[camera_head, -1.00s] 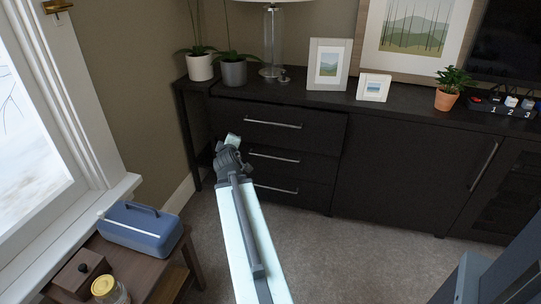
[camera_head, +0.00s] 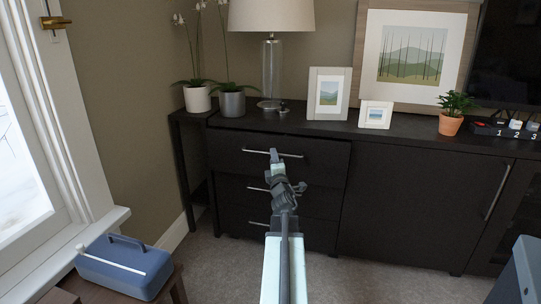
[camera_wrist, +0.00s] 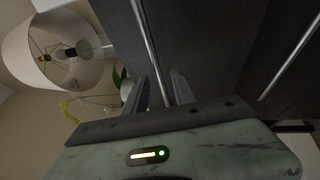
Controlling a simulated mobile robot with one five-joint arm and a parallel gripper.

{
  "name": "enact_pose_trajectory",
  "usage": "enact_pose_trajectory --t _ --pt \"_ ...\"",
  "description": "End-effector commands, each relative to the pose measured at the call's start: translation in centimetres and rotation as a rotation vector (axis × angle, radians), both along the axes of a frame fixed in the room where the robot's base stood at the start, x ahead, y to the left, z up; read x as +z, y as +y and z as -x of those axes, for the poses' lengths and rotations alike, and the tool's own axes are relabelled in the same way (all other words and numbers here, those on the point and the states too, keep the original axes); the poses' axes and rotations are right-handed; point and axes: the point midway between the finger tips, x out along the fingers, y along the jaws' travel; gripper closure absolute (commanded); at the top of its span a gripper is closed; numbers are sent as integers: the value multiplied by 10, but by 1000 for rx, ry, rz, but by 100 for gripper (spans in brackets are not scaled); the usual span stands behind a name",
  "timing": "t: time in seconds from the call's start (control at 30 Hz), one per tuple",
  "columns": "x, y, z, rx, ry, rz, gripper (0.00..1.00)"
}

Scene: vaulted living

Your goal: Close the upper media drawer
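The upper media drawer (camera_head: 230,161) is the top one in the dark cabinet's left stack. Its front stands out a little past the drawers below. Its silver bar handle (camera_head: 293,156) runs across the front. My gripper (camera_head: 275,157) is at the middle of this handle. In the wrist view my gripper (camera_wrist: 160,92) has its two fingers apart, and the handle bar (camera_wrist: 148,45) passes between them. I cannot tell whether either finger touches the bar.
Two lower drawers (camera_head: 230,192) sit beneath. The cabinet top holds plant pots (camera_head: 232,104), a lamp (camera_head: 271,70), picture frames (camera_head: 328,95) and a small potted plant (camera_head: 451,124). A blue box (camera_head: 125,266) is at lower left. Grey carpet (camera_head: 350,270) lies before the cabinet.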

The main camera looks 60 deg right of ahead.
Motion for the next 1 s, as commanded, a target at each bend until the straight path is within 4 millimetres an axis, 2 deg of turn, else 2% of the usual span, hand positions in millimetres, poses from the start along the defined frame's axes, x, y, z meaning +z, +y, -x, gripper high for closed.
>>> enact_pose_trajectory --t 0.1,0.33,0.37,0.4,0.47,1.0 --pt "3 -11 -6 1 0 0 68" --pt "3 -13 -3 -3 -1 0 68" --pt "3 -14 -2 -4 0 -1 74" --pt "3 -14 -1 -5 0 -1 85" --pt "3 -15 0 -7 0 -1 100" --pt "2 -19 6 -16 1 -2 100"
